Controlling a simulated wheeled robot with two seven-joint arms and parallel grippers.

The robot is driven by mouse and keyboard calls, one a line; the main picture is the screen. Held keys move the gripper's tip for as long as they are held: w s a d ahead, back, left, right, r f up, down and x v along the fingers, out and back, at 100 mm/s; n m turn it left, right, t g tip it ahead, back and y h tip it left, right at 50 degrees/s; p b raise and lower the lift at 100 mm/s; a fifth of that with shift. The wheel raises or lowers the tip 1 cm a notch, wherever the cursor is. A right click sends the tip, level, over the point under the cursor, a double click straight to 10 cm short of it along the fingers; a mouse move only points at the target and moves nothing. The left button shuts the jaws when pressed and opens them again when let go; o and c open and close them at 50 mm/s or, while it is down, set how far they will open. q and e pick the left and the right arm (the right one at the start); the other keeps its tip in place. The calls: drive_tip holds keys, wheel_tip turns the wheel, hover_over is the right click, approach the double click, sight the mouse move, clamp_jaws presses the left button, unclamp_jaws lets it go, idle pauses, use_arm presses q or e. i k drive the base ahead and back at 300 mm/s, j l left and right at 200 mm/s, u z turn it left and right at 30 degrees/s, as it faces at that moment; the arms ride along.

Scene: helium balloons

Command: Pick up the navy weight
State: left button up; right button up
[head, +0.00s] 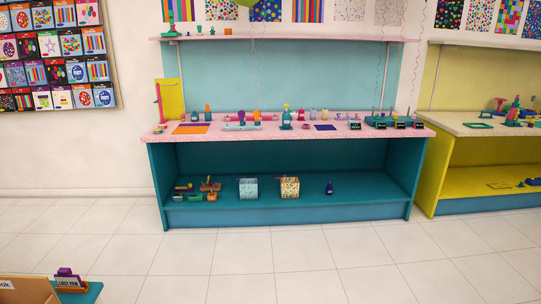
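A small dark navy object (329,188), which looks like the navy weight, stands on the lower shelf of the teal counter, toward the right part of the shelf. It is upright and too small to see in detail. It stands apart from the patterned boxes to its left. Neither of my grippers shows in the head view, and the counter is some distance away across the floor.
The teal counter (287,218) has a pink top crowded with bottles and small items. A light-blue box (248,188) and a spotted box (289,187) sit on its shelf. A yellow counter (428,190) stands at right. The tiled floor (300,265) ahead is clear.

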sight(329, 188)
drive_tip(key=i+j+z, duration=0.1)
drive_tip(key=i, duration=1.75)
drive_tip(key=i+j+z, duration=0.15)
drive_tip(key=i+z, duration=0.15)
drive_tip(key=i, duration=0.2)
drive_tip(key=i+j+z, duration=0.3)
drive_tip(key=i, duration=0.15)
drive_tip(key=i+j+z, duration=0.3)
drive_tip(key=i, duration=0.15)
drive_tip(key=i+l, duration=0.25)
drive_tip(key=i+l+u, duration=0.15)
drive_tip(key=l, duration=0.25)
drive_tip(key=i+l, duration=0.35)
drive_tip(key=i+l+u, duration=0.1)
drive_tip(key=i+l, duration=0.4)
drive_tip(key=l, duration=0.25)
drive_tip(key=i+l+u, duration=0.15)
drive_tip(key=i+l, duration=0.3)
drive_tip(key=l, duration=0.3)
